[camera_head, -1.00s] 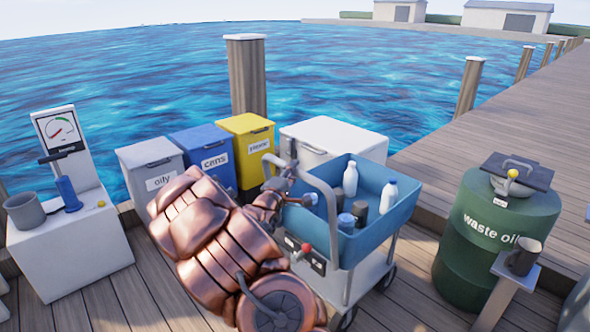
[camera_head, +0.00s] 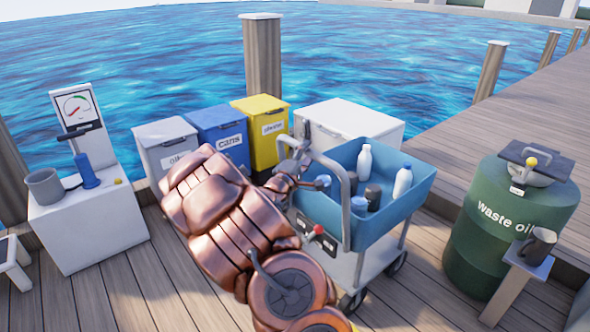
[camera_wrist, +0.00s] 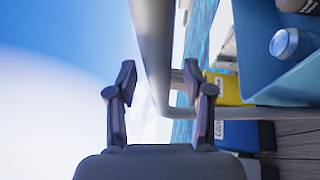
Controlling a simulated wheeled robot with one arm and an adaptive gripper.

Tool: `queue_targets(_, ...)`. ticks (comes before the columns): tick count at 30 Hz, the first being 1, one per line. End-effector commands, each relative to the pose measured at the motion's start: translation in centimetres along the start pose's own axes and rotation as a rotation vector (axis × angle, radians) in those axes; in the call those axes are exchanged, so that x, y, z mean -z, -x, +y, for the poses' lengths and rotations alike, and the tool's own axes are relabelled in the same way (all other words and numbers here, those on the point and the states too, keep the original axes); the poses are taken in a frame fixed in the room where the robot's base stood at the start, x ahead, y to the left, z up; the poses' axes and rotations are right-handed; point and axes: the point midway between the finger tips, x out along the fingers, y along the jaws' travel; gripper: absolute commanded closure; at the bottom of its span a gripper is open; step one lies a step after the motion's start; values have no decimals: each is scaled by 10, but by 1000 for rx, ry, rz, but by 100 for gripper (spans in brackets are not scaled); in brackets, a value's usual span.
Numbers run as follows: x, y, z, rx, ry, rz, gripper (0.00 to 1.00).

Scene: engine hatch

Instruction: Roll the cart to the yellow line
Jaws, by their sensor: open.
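The cart (camera_head: 388,222) stands on the dock planks, with a blue tray on a pale lower body and dark wheels. Its grey tube handle (camera_head: 346,205) rises at the tray's left side, near a red-knobbed lever (camera_head: 317,231). My gripper (camera_head: 300,160) is at the handle's upper part, partly hidden by my arm. In the wrist view my gripper (camera_wrist: 160,88) is open, and the handle (camera_wrist: 153,45) shows between its fingers; I cannot tell whether they touch it. White bottles and dark cans sit in the tray.
Behind the cart are a white chest (camera_head: 350,125) and yellow (camera_head: 264,138), blue (camera_head: 219,130) and grey (camera_head: 168,150) bins. A green waste oil drum (camera_head: 508,235) and a small mug stand (camera_head: 522,275) are on the right. Open planks lie in front.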

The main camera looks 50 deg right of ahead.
Motion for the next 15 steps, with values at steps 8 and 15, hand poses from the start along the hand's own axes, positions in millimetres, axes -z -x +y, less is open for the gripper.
queue_targets(8,1,35,-1,3,2,3,48)
queue_targets(15,1,64,-1,3,0,4,48)
